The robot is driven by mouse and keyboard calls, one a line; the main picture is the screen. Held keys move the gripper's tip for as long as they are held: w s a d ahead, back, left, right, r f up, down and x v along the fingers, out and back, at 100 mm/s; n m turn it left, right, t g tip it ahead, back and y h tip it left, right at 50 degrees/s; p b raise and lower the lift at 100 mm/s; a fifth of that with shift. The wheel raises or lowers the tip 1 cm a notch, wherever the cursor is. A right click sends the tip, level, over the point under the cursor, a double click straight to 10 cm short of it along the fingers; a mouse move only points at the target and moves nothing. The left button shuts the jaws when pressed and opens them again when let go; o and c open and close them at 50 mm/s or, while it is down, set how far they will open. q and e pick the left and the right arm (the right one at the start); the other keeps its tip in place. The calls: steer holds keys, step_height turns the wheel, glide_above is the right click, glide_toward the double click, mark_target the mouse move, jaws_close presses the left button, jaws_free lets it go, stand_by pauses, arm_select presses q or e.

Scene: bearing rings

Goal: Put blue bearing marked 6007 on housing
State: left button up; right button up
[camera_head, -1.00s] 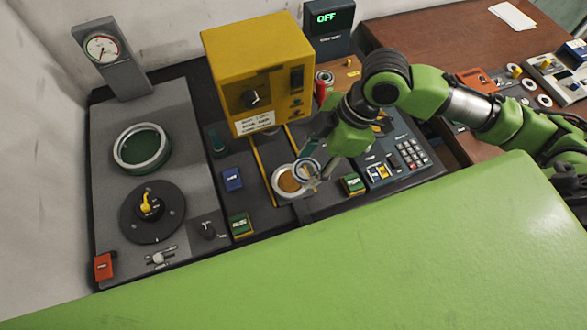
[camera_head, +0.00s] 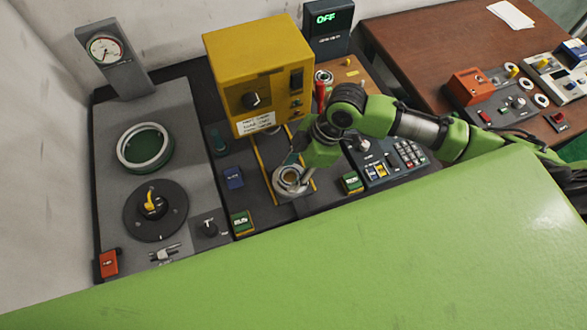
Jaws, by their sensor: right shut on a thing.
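The housing (camera_head: 279,189) is a pale round seat on the dark plate in front of the yellow machine. My right gripper (camera_head: 296,174) comes down over it and is shut on a small bearing ring (camera_head: 287,173). The ring is over the housing's middle, and its lower edge overlaps the housing in the picture. I cannot tell whether it touches or is seated. Its blue colour and the 6007 mark cannot be read at this size. The fingers hide part of the ring and housing. My left gripper is not in view.
The yellow machine (camera_head: 250,65) stands close behind the housing. A green button box (camera_head: 351,182) and keypad panel (camera_head: 385,160) are at right. A blue button box (camera_head: 233,178) and another green one (camera_head: 242,222) are at left.

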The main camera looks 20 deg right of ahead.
steer(key=shift+f, duration=0.4)
steer(key=shift+s+f, duration=0.2)
steer(key=o, duration=1)
steer(key=shift+o, duration=1.2)
steer(key=shift+w+f, duration=0.1)
steer(key=shift+f, duration=0.1)
steer(key=shift+r, duration=0.1)
steer(key=shift+r, duration=0.35)
steer(key=w+b+v, duration=0.1)
steer(key=v, duration=1.1)
steer(key=shift+s+r, duration=0.4)
